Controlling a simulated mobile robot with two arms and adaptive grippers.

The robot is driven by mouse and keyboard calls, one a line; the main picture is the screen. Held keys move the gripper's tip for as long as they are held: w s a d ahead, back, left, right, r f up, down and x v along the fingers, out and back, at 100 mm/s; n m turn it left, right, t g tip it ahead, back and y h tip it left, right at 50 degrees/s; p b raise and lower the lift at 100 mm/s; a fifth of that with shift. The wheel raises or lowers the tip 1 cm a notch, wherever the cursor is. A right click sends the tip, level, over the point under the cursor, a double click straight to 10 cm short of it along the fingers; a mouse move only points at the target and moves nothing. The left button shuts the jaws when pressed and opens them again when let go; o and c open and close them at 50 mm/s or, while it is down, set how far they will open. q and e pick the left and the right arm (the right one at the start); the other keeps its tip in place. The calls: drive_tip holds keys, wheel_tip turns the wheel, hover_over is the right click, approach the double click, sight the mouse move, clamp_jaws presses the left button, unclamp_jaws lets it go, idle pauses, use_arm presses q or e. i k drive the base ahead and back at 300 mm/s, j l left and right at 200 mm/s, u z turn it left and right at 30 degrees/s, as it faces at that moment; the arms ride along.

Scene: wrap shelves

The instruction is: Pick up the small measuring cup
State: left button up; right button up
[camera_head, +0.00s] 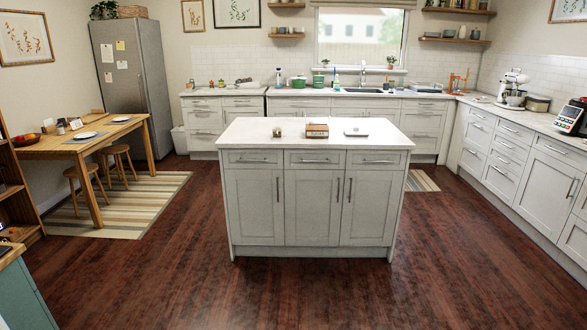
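No small measuring cup can be made out for certain in the head view. The kitchen island (250,138) stands in the middle with a pale top. On it are a small dark-and-light item (278,132), a brown box-like item (317,130) and a flat whitish item (356,132). They are too small to identify surely. Neither of my grippers is in view.
Dark wooden floor (300,290) is clear in front of the island. A wooden table (60,147) with two stools stands left by a grey fridge (135,85). Counters (545,128) run along the back and right, holding a stand mixer (513,85) and many small items.

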sight(276, 131)
drive_tip(key=i+u, duration=0.1)
drive_tip(key=i, duration=0.75)
drive_tip(key=i+l+u, duration=0.15)
drive_tip(key=i, duration=0.7)
